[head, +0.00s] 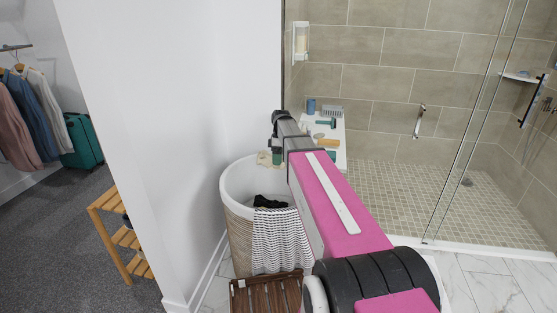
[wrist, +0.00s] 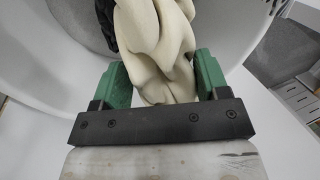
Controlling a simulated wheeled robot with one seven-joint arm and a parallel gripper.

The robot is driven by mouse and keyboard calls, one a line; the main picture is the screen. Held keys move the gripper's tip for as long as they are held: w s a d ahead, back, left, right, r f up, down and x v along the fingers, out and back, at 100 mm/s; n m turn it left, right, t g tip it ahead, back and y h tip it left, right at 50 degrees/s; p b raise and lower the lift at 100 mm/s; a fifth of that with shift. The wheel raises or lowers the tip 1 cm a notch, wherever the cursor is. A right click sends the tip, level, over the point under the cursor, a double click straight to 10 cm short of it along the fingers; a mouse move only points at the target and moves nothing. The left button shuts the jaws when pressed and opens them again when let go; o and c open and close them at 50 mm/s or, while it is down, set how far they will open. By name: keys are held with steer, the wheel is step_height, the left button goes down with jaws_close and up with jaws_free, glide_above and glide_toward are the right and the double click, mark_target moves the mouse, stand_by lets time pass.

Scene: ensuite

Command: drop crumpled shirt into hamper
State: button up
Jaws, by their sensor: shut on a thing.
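The crumpled shirt is a cream, folded bundle; in the wrist view the shirt (wrist: 155,35) is squeezed between the two green fingers of my gripper (wrist: 163,78). In the head view the shirt (head: 264,158) shows small beside my gripper (head: 277,157), over the open top of the hamper. The hamper (head: 237,182) is a tall round basket with a white lining and woven side. In the wrist view its pale inner wall (wrist: 55,70) curves around the shirt. My arm hides part of its right rim.
A dark cloth (head: 270,202) lies in the hamper, and a striped towel (head: 280,240) hangs over its front. A slatted wooden stool (head: 265,292) stands before it. A white wall (head: 180,120) is close on the left. A white bench with bath items (head: 330,122) and shower glass are behind.

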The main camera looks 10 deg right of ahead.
step_height(320, 180, down, 6)
stand_by(0.7)
steer(key=shift+w+f, duration=0.1)
steer(key=o, duration=1.1)
steer(key=shift+c, duration=0.2)
steer(key=v, duration=1.1)
